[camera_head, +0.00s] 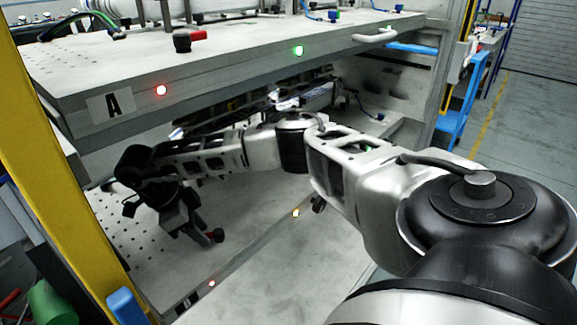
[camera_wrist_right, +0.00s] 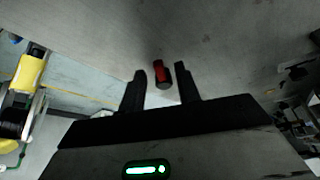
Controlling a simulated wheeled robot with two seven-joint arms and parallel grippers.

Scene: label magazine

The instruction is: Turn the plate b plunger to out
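The plate b plunger is a small black knob with a red handle (camera_wrist_right: 159,68). In the head view the plunger's red part (camera_head: 218,235) shows beside my right gripper (camera_head: 204,234), near the plate's front edge. In the right wrist view my right gripper (camera_wrist_right: 161,71) is open. The plunger stands between its two fingertips, with a gap visible on each side. I cannot tell the handle's exact turn. My left gripper is not in view.
An upper plate marked A (camera_head: 110,104) hangs over my right arm, with its own red-handled plunger (camera_head: 183,42) on top. A yellow post (camera_head: 45,150) stands at the left. Equipment (camera_head: 300,97) sits behind the arm on the lower level.

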